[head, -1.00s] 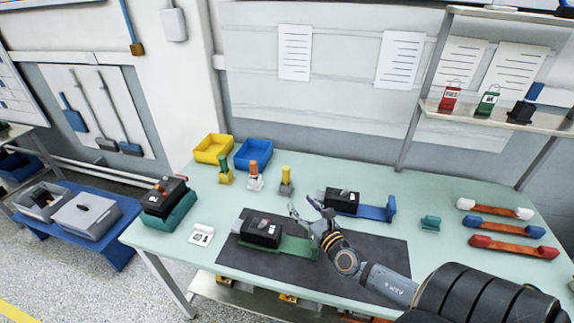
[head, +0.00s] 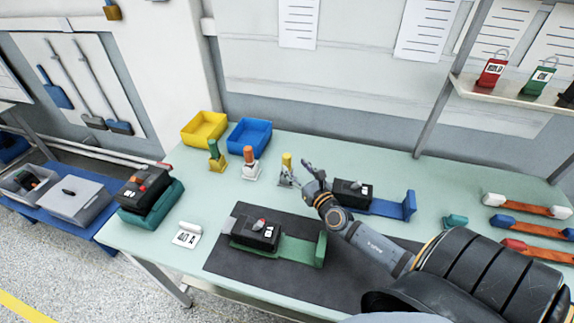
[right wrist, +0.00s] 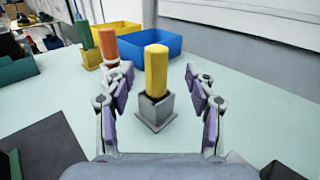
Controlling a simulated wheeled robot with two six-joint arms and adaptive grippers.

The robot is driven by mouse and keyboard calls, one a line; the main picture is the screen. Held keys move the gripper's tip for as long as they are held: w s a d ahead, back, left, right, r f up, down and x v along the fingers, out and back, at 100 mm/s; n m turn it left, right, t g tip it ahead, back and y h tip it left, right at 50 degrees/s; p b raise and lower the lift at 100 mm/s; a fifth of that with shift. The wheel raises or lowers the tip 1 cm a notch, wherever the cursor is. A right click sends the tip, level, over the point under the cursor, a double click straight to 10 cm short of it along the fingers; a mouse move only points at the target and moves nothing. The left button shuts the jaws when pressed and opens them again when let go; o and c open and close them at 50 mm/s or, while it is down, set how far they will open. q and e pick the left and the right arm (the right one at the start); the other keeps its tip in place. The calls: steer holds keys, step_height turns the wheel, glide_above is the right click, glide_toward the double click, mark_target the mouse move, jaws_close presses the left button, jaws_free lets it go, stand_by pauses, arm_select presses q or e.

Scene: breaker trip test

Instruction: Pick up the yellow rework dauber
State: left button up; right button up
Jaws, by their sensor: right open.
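The yellow rework dauber (head: 286,160) stands upright in a grey square holder (head: 286,177) toward the back of the table. In the right wrist view the yellow dauber (right wrist: 156,70) and its grey holder (right wrist: 155,110) are in the middle, ahead of my gripper. My right gripper (head: 297,173) is just right of the dauber in the head view. In the right wrist view its fingers (right wrist: 158,98) are open, one to each side of the dauber, with gaps on both sides. My left gripper is not in view.
An orange dauber (head: 249,155) in a white holder and a green dauber (head: 214,150) in a yellow holder stand to the left. A blue bin (head: 250,138) and a yellow bin (head: 204,130) are behind. A black breaker (head: 352,192) on a blue fixture is near my right gripper.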

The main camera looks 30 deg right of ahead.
mark_target(289, 161)
steer(key=shift+w, duration=0.45)
steer(key=shift+w+a+r, duration=0.1)
steer(key=shift+w, duration=0.1)
steer(key=w, duration=0.5)
steer(key=shift+s, duration=0.2)
steer(key=c, duration=0.3)
jaws_close()
arm_select(q)
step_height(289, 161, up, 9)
steer(key=p, duration=0.8)
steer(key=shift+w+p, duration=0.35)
arm_select(e)
step_height(289, 161, up, 10)
steer(key=shift+f, duration=0.1)
